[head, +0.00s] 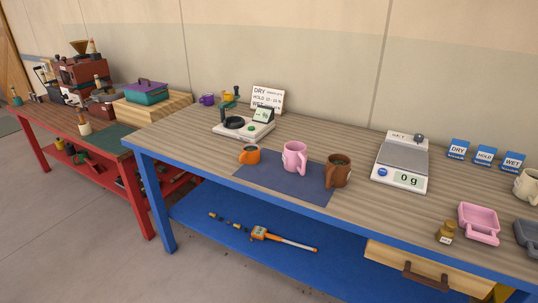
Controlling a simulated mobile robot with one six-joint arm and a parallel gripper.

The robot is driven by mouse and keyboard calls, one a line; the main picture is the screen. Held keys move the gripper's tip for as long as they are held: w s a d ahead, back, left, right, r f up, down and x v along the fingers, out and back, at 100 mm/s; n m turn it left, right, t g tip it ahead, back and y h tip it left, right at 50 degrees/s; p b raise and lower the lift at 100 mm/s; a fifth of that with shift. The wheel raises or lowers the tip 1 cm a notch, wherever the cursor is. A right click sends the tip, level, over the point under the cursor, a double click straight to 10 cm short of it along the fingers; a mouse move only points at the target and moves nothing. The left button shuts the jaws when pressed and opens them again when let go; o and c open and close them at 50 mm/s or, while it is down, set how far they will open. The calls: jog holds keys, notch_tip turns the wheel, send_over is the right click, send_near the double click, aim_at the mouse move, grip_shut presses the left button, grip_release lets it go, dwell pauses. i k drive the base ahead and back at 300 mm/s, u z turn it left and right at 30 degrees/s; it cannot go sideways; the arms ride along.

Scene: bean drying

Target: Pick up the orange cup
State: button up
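The orange cup (250,154) stands upright at the left end of a dark blue mat on the blue-framed table. It is small and low, with a dark opening and a handle. A taller pink mug (294,157) stands to its right, and a brown mug (338,171) with dark contents stands further right. The moisture meter (244,123) sits just behind the orange cup. My gripper is not in view.
The mat (295,187) lies near the table's front edge. A scale (402,160) reading 0 g, sign cards (484,156), a pink tray (479,222) and a small brass jar (446,232) stand to the right. Bare floor lies in front.

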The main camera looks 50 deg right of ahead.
aim_at(251, 155)
jog(key=u, duration=0.8)
jog(key=k, duration=0.1)
jog(key=z, duration=2.1)
jog(key=k, duration=0.95)
jog(key=u, duration=0.15)
jog(key=i, duration=0.95)
jog(key=z, duration=0.05)
